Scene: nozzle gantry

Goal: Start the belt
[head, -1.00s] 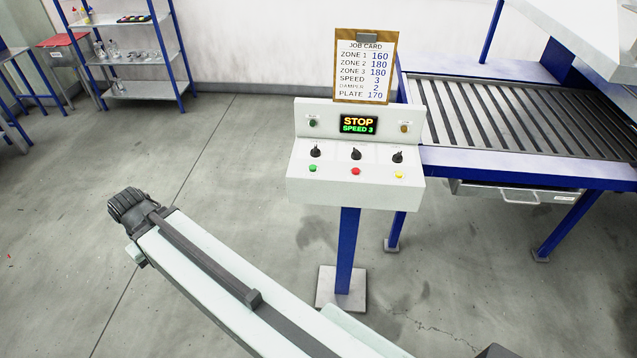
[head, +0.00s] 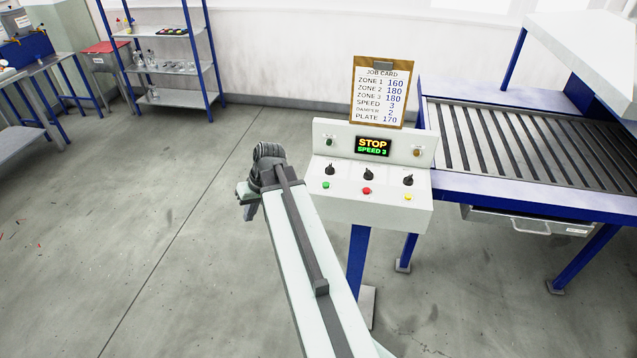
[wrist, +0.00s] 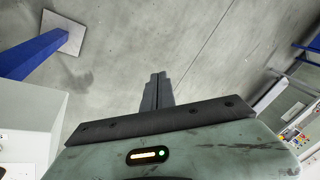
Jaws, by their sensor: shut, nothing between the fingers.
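The white control box (head: 372,212) stands on a blue post. Its display (head: 372,146) reads STOP and SPEED 3. Below are three black knobs, then a green button (head: 326,185), a red button (head: 366,191) and a yellow button (head: 407,198). The roller belt (head: 530,150) lies behind on the right. My gripper (head: 248,212) is left of the box, apart from it and pointing down. In the wrist view my gripper (wrist: 157,90) is shut and empty above bare floor. The buttons do not show clearly there.
A job card (head: 380,92) stands above the box, with SPEED 3 on it. A shelf rack (head: 165,65) stands at the back left, with a red-topped stand (head: 103,48) beside it.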

